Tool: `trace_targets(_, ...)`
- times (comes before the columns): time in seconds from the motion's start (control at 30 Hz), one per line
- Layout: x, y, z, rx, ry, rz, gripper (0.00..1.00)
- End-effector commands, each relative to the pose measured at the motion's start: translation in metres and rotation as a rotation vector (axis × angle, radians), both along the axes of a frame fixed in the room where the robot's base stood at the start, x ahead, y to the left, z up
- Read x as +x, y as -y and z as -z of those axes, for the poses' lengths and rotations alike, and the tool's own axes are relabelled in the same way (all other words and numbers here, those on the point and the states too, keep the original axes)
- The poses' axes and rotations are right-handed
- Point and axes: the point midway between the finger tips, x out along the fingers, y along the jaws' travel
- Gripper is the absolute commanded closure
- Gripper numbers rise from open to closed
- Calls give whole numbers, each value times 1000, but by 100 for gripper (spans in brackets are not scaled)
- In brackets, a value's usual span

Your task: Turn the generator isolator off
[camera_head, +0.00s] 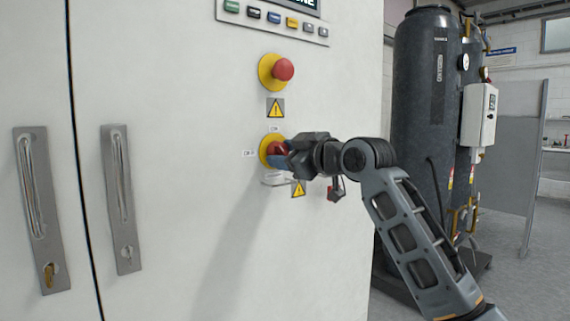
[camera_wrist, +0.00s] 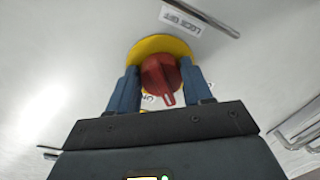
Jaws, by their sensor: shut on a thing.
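The generator isolator is a red rotary knob (camera_head: 277,149) on a round yellow plate (camera_head: 265,144), mounted on the white cabinet front below the emergency stop. In the wrist view the red knob (camera_wrist: 160,77) sits between the two blue fingers of my gripper (camera_wrist: 161,90), with the yellow plate (camera_wrist: 152,46) behind it. The knob's handle with a pale mark points toward the bottom of that view. My gripper (camera_head: 279,153) also shows in the head view, shut on the knob from the right. My gripper hides part of the knob and the labels around it.
A red emergency stop (camera_head: 283,69) and a warning sign (camera_head: 275,108) are above the isolator. Two long door handles (camera_head: 121,198) are on the left. A dark tank (camera_head: 425,120) stands at right.

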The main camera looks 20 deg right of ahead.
Motion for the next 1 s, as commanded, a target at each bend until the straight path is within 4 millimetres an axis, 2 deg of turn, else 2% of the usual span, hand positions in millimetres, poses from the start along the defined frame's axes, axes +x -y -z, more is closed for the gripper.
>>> trace_targets(0.6,0,0,-1,-531,172,0,81)
trace_targets(1.0,0,-1,-2,-723,233,-2,81)
